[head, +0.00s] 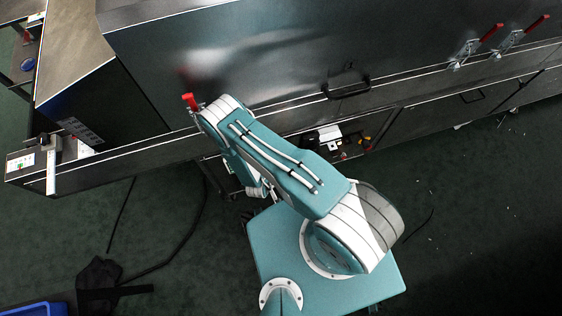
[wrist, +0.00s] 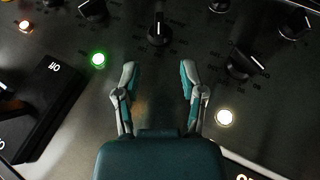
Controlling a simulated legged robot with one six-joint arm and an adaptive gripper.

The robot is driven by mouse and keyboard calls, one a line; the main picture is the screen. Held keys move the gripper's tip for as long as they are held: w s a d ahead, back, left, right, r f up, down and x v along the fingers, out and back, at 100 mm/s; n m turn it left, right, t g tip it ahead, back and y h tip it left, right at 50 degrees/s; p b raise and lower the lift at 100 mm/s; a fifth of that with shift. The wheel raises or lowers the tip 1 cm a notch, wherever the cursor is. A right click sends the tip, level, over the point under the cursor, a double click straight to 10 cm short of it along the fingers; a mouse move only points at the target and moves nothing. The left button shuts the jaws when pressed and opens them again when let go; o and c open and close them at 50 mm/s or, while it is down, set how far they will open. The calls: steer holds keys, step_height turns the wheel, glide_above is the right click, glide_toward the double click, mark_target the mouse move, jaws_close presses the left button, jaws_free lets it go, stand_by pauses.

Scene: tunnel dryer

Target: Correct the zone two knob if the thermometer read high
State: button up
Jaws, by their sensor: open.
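In the wrist view my gripper (wrist: 156,78) is open and empty, its two fingers apart in front of a dark control panel (wrist: 150,108). A black knob (wrist: 159,32) with a white pointer mark lies just beyond the gap between the fingertips. Another black knob (wrist: 245,62) is to the right of the fingers, its white mark slanted. Further knobs show along the top edge. I cannot read which one is zone two. No thermometer is recognisable in either view. In the head view my arm hides the gripper.
Lit lamps, one green (wrist: 98,60) and one white (wrist: 224,117), sit beside the fingers. In the head view the metal dryer (head: 270,50) has red-handled clamps (head: 490,32). A dark cable (head: 165,262) lies on the floor.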

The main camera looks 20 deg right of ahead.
steer(key=x, duration=1.1)
steer(key=shift+s, duration=0.1)
jaws_close()
